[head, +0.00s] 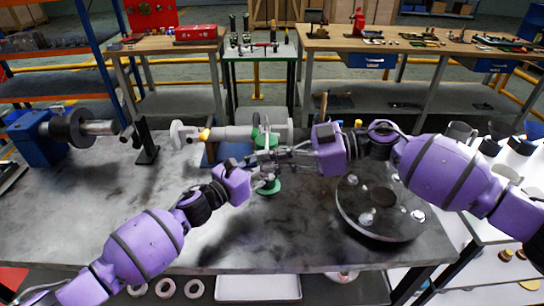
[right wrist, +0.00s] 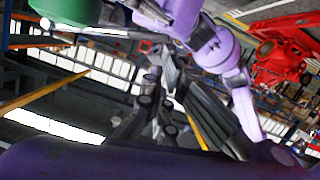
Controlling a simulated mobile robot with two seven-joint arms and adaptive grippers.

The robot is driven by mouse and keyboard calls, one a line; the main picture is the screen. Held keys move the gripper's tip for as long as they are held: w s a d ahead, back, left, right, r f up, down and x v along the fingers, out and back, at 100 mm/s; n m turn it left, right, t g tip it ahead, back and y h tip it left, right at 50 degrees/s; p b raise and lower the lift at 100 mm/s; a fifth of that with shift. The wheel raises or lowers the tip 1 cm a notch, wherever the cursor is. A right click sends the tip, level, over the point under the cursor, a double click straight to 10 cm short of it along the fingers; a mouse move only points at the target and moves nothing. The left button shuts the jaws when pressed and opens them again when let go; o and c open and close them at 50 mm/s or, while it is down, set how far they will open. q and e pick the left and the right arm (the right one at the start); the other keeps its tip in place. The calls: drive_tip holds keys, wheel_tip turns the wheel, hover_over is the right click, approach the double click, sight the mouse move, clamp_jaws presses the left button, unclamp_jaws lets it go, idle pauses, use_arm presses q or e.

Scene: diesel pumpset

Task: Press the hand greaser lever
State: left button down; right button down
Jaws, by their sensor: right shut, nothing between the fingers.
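A green and grey device that looks like the hand greaser stands near the middle of the grey table. Its green upper part (head: 262,138) and green round base (head: 268,188) show, and the grippers hide the rest. My right gripper (head: 278,155) comes in from the right, shut and empty, close in front of the device. My left gripper (head: 258,168) comes in from the lower left, its fingers close to the right one. Its finger opening is unclear. In the right wrist view a green part (right wrist: 65,8) shows at the top left. I cannot clearly pick out the lever or tell contact.
A grey shaft-like part with a yellow piece (head: 228,133) lies behind the grippers. A dark round flange (head: 385,205) lies at the right of the table. A blue machine (head: 45,137) and a black stand (head: 146,142) are at the left. The table's front left is bare.

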drive_tip(key=shift+f, duration=0.1)
drive_tip(key=s+d+r, duration=0.1)
drive_tip(key=d+r, duration=0.5)
drive_tip(key=d, duration=0.3)
drive_tip(key=shift+s+d+r, duration=0.2)
drive_tip(key=shift+s+d, duration=0.15)
idle(0.6)
drive_tip(key=w+d+r+m+t+y, duration=0.2)
drive_tip(key=w+m+y, duration=0.3)
drive_tip(key=m, duration=0.6)
drive_tip(key=shift+w+d+r+t+y, duration=0.25)
drive_tip(key=shift+w+d+t, duration=0.3)
drive_tip(key=shift+w, duration=0.65)
